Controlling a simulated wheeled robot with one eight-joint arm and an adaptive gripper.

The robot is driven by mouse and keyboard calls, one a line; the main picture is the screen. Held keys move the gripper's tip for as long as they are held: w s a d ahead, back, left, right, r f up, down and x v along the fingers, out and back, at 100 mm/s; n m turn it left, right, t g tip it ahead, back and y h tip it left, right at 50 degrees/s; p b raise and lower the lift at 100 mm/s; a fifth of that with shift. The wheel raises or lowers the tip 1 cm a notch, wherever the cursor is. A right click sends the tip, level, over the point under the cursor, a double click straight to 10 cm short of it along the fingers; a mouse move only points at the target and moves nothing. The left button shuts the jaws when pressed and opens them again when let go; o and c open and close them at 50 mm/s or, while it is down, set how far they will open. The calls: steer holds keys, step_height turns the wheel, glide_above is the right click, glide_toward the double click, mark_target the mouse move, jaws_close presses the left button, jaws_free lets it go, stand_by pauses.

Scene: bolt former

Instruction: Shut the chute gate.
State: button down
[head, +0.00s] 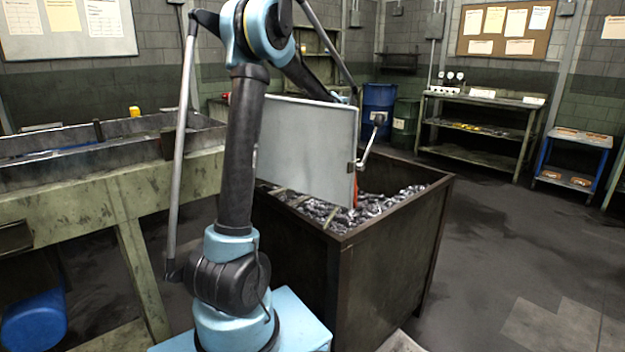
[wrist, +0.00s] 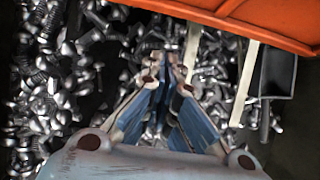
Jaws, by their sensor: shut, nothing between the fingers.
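A large pale grey panel (head: 308,145), which looks like the chute gate, stands upright above the scrap bin in the head view. A silver lever (head: 367,150) with a dark knob is beside its right edge. A narrow orange piece (head: 357,192) shows just past the panel's lower right edge. My gripper (wrist: 171,62) is shut and empty, pointing down over loose bolts, apart from the orange part as far as I can tell. In the head view the gripper is hidden, apparently behind the panel.
The dark metal bin (head: 390,250) full of loose bolts (head: 330,214) stands in front of my base. A long green-grey machine bed (head: 110,190) is on the left. Blue and green drums and a workbench (head: 480,125) stand behind.

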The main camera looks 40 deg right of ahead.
steer(key=d+f+v, duration=0.1)
steer(key=v, duration=0.8)
steer(key=w+a+r+h, duration=0.4)
steer(key=w+a, duration=0.2)
steer(key=w, duration=0.4)
steer(key=a+f, duration=0.5)
steer(key=f, duration=0.5)
steer(key=shift+s+f, duration=0.25)
steer(key=shift+s+a+f, duration=0.1)
steer(key=shift+a+f, duration=0.05)
steer(key=shift+a, duration=0.3)
steer(key=shift+a+f, duration=0.2)
steer(key=shift+a, duration=0.25)
steer(key=shift+r, duration=0.1)
